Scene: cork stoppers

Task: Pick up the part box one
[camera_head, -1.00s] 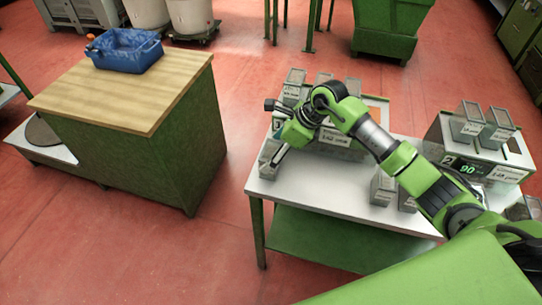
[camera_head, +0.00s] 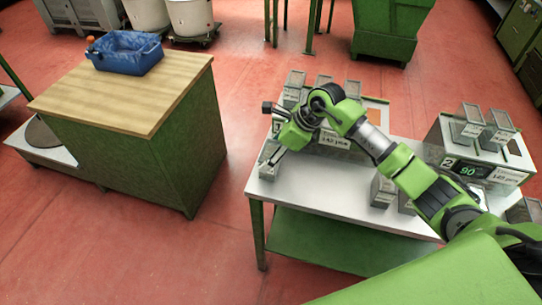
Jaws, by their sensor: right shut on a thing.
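A grey part box (camera_head: 266,171) stands at the left end of the white table (camera_head: 315,197). I cannot read a number on it. My right gripper (camera_head: 275,158) reaches down to it from above and is shut on its upper edge. The gripper and wrist hide part of the box. I cannot tell whether the box is clear of the tabletop. My left gripper is not in view.
Several similar grey boxes stand on the table, such as one below my arm (camera_head: 382,190). Two more sit on the machine with a green display (camera_head: 468,171). A wooden-topped cabinet (camera_head: 130,90) with a blue crate (camera_head: 125,52) stands at the left.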

